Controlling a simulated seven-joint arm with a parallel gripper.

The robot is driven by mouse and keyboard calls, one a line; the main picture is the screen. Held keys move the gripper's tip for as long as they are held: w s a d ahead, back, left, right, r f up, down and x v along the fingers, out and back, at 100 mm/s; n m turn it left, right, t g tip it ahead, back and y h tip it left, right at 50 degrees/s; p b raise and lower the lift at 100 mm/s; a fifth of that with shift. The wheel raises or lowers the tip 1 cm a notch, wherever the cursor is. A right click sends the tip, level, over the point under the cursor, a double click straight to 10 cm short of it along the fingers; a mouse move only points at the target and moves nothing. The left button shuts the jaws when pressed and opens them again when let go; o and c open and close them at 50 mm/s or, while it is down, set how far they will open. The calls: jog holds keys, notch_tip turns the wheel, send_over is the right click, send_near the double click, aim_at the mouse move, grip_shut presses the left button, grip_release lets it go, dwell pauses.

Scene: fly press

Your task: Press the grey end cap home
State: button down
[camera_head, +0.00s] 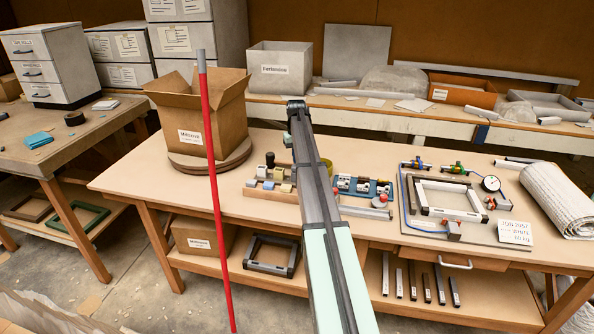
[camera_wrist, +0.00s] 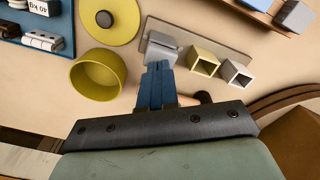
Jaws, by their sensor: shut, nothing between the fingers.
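My gripper (camera_wrist: 157,68) shows in the wrist view with its blue fingers together and nothing held. A light grey block-like piece (camera_wrist: 162,42), which looks like the grey end cap, sits on a flat strip (camera_wrist: 190,35) just beyond the fingertips. The fingers hide its near side, so I cannot tell whether they touch it or how far it is seated. An olive square tube (camera_wrist: 204,60) and a grey one (camera_wrist: 236,71) stand to its right, open ends showing. In the head view my arm hides the gripper, and I cannot make out the cap.
A yellow cup (camera_wrist: 96,74) and a round yellow lid (camera_wrist: 109,20) lie left of the fingers. A blue tray (camera_wrist: 38,38) holds white parts.

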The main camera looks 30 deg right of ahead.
jog(key=shift+f, duration=1.3)
dwell(1.4)
jog(key=shift+r, duration=0.2)
jog(key=shift+r, duration=1.95)
jog(key=shift+r, duration=0.1)
jog(key=shift+r, duration=1.85)
jog(key=shift+a, duration=0.1)
